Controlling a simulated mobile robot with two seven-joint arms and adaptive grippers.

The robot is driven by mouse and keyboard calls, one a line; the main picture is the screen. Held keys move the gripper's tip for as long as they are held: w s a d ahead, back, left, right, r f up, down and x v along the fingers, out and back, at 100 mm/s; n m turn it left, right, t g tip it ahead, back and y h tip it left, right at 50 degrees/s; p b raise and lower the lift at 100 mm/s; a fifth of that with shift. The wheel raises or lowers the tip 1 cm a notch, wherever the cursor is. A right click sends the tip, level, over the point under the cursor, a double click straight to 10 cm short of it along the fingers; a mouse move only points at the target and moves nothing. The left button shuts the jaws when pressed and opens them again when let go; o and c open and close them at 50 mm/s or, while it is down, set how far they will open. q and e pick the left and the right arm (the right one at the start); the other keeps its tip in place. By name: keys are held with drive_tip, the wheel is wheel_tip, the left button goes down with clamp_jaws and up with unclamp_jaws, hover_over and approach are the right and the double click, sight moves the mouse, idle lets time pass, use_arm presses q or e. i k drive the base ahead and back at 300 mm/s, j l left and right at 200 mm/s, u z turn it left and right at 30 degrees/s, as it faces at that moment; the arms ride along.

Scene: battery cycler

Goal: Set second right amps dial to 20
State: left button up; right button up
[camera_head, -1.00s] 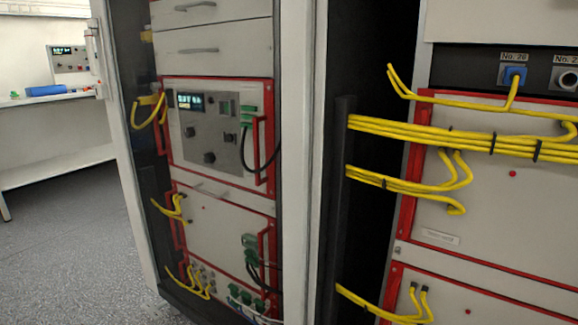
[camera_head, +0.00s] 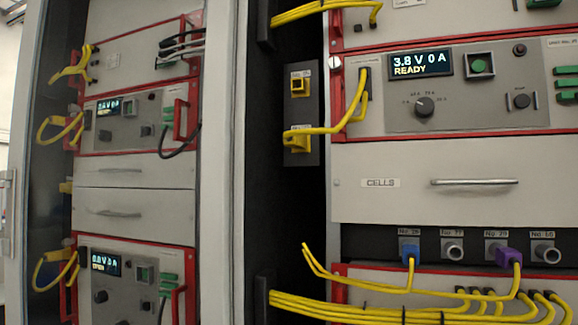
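In the right rack, a grey control panel (camera_head: 400,120) has a lit display (camera_head: 420,64) reading "3.8 V 0 A READY". A black round dial (camera_head: 425,107) sits below the display, with small amp marks around it that are too small to read surely. It seems to point up and left. The left rack has an upper panel with a display (camera_head: 108,107) and a lower one with a display (camera_head: 106,264) and a dial (camera_head: 101,296). Neither gripper is in view.
Below the right panel is a drawer marked "CELLS" with a handle (camera_head: 474,182). Under it is a row of sockets, with a blue plug (camera_head: 408,252) and a purple plug (camera_head: 509,256). Yellow cables (camera_head: 350,310) hang in front at the bottom. A white post (camera_head: 228,160) separates the racks.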

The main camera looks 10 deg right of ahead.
sight(424, 107)
drive_tip(key=z, duration=1.3)
